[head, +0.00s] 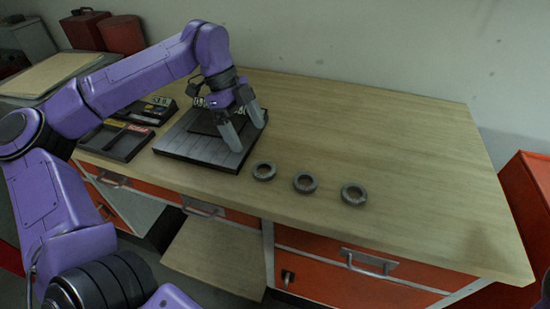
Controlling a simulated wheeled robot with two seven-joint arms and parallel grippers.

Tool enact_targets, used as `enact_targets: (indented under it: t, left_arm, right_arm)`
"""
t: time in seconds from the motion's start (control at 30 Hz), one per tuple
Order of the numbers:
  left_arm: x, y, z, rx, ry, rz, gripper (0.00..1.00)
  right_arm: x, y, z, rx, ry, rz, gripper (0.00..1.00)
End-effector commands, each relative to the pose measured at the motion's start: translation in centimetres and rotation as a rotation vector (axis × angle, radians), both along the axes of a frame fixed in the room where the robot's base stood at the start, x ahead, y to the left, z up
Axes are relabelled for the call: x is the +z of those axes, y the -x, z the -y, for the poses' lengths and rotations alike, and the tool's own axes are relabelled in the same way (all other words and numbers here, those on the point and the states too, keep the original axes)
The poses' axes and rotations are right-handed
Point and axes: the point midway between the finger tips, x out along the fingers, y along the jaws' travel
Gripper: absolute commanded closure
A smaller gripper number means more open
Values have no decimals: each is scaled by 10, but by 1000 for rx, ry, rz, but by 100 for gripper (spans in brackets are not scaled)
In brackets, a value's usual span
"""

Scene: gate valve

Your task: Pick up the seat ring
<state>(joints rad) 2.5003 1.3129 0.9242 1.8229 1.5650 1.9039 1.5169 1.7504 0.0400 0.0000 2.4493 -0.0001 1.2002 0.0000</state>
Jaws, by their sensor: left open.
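Three grey rings lie flat in a row near the front edge of the wooden bench: a left ring (264,171), a middle ring (305,183) and a right ring (354,194). They look alike, and I cannot tell which is the seat ring. My left gripper (248,140) points down over the right part of a dark flat plate (190,152), behind and a little left of the left ring. Its two grey fingers are apart, with nothing seen between them. My right gripper is not in view.
The bench (400,150) is clear behind and right of the rings. A dark compartment tray (117,142) and a small case (157,109) stand left of the plate. The bench has orange drawers (350,265) below. A red cabinet (527,200) stands at the right.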

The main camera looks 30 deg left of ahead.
Motion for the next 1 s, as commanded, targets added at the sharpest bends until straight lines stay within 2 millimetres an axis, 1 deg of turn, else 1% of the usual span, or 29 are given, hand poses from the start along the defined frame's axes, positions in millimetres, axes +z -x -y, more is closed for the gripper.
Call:
enact_targets:
  t: [0.13, 0.27, 0.37, 0.43, 0.53, 0.63, 0.8, 0.83, 0.87, 0.9, 0.97, 1.0]
  left_arm:
    - [-26, 0, 11, -2, 1, -5, 9]
    - [-40, -1, 18, -1, 1, -4, 9]
    - [-52, -1, 25, -3, 1, -6, 9]
    - [-63, -1, 32, -3, 1, -6, 9]
    - [-80, -1, 38, 1, 1, -6, 9]
    - [-86, -1, 40, 1, 2, -2, 9]
    - [-87, -2, 41, 1, 2, -2, 9]
    - [-87, -2, 40, 1, 2, -2, 13]
    - [-87, -2, 40, 1, 2, -2, 22]
    - [-87, -2, 40, 1, 2, -2, 35]
    - [-87, -2, 40, 1, 2, -2, 55]
    - [-87, -2, 40, 1, 2, -2, 68]
  right_arm:
    - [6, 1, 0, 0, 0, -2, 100]
    - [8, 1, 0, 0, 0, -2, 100]
    - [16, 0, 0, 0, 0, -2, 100]
    - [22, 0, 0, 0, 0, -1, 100]
    - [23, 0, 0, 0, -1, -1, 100]
    - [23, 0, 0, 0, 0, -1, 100]
    - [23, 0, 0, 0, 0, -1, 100]
    - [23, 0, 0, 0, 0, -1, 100]
    - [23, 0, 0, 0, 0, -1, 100]
    - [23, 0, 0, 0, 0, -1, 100]
    - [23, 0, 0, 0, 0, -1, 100]
    - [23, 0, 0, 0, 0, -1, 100]
